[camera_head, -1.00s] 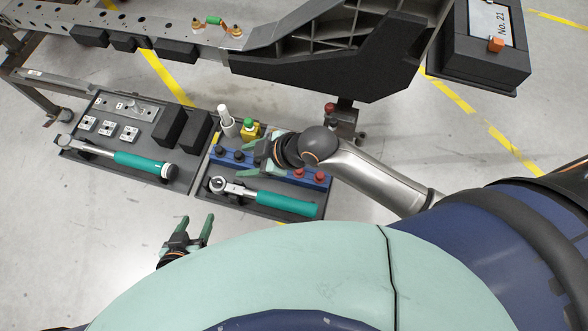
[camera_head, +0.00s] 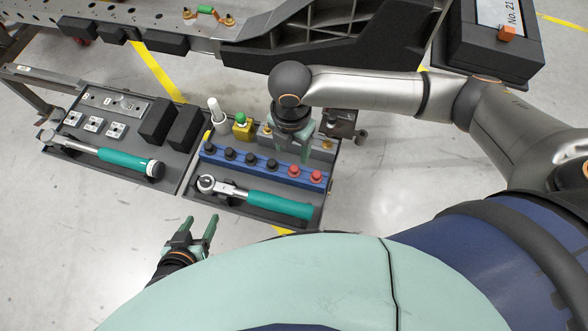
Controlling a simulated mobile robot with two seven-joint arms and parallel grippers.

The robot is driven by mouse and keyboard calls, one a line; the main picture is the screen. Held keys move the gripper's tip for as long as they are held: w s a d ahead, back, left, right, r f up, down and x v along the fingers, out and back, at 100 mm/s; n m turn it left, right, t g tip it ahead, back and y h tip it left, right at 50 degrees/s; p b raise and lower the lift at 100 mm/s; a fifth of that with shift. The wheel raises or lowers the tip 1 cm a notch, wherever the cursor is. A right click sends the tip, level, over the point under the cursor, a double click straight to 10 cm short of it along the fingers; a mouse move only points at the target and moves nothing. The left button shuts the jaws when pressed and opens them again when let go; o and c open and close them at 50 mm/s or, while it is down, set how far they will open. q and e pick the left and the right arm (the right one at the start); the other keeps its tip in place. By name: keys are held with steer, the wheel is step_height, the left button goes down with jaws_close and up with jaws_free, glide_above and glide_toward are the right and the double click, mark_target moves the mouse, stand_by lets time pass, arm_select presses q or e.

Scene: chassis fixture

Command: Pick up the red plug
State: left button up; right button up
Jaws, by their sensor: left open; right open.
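Two red plugs stand in the right end of a blue rack (camera_head: 240,168): the left red plug (camera_head: 294,170) and the right red plug (camera_head: 316,176). Several black plugs (camera_head: 250,159) stand in the same rack to their left. My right gripper (camera_head: 293,152) is open and empty, its fingers pointing down just behind the red plugs in the picture. The right fingertip appears close to the left red plug; whether it touches cannot be told. My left gripper (camera_head: 199,222) is open and empty, in front of the trays, away from the rack.
A ratchet wrench with a teal handle (camera_head: 280,204) lies in front of the rack. A yellow block with a green top (camera_head: 242,128) and a white cylinder (camera_head: 216,109) stand behind it. A second tray (camera_head: 172,180) holds another teal-handled tool (camera_head: 125,160). A metal chassis beam (camera_head: 150,14) spans the back.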

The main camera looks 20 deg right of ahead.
glide_above(294, 168)
steer(key=f, duration=0.4)
steer(key=shift+s+a+f+b, duration=0.1)
steer(key=shift+a+f+b, duration=0.2)
steer(key=shift+f+b, duration=0.05)
steer(key=f, duration=0.1)
steer(key=f+b, duration=0.1)
steer(key=f, duration=0.3)
steer(key=shift+d+f, duration=0.1)
steer(key=shift+d, duration=0.2)
jaws_close()
